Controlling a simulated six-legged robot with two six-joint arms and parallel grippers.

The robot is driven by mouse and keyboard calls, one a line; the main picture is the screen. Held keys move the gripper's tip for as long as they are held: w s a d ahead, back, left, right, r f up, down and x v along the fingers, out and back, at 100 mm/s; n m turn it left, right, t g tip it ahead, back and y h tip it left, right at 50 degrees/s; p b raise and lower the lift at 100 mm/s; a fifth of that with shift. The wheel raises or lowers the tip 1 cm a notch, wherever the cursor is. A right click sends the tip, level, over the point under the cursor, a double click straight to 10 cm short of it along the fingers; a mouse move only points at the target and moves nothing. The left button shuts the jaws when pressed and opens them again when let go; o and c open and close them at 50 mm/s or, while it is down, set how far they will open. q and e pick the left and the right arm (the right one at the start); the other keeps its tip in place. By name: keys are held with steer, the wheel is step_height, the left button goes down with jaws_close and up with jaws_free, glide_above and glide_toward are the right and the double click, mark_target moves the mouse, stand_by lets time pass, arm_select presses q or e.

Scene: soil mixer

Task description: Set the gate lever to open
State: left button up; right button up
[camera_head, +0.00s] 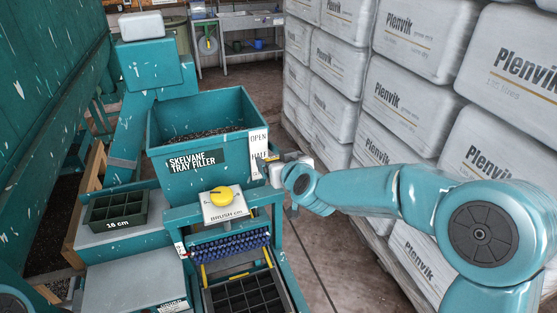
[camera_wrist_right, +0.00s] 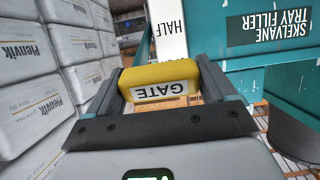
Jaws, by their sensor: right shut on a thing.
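The tray filler's hopper (camera_head: 204,158) is teal, with an upright white scale plate (camera_head: 258,143) on its right side. The plate reads OPEN at the top and HALF below. The gate lever's yellow handle (camera_wrist_right: 160,82), labelled GATE, lies between the fingers of my right gripper (camera_wrist_right: 163,90), which is shut on it. In the head view the handle sits close to the HALF mark, below OPEN, mostly hidden by my right gripper (camera_head: 270,168). HALF also shows on the scale plate (camera_wrist_right: 168,28) in the wrist view. My left gripper is out of view.
White Plenvik bales (camera_head: 400,103) form a wall close along my right arm. A yellow knob (camera_head: 221,195) sits on a BRUSH panel, above a blue brush roller (camera_head: 229,247) and a dark cell tray (camera_head: 246,294). Another tray (camera_head: 117,210) stands left, by an 18 cm label.

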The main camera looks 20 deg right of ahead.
steer(key=o, duration=1.3)
steer(key=shift+r, duration=0.15)
steer(key=v, duration=1.6)
steer(key=shift+s+p, duration=0.3)
steer(key=shift+p, duration=0.05)
steer(key=shift+w, duration=0.1)
steer(key=shift+d, duration=0.1)
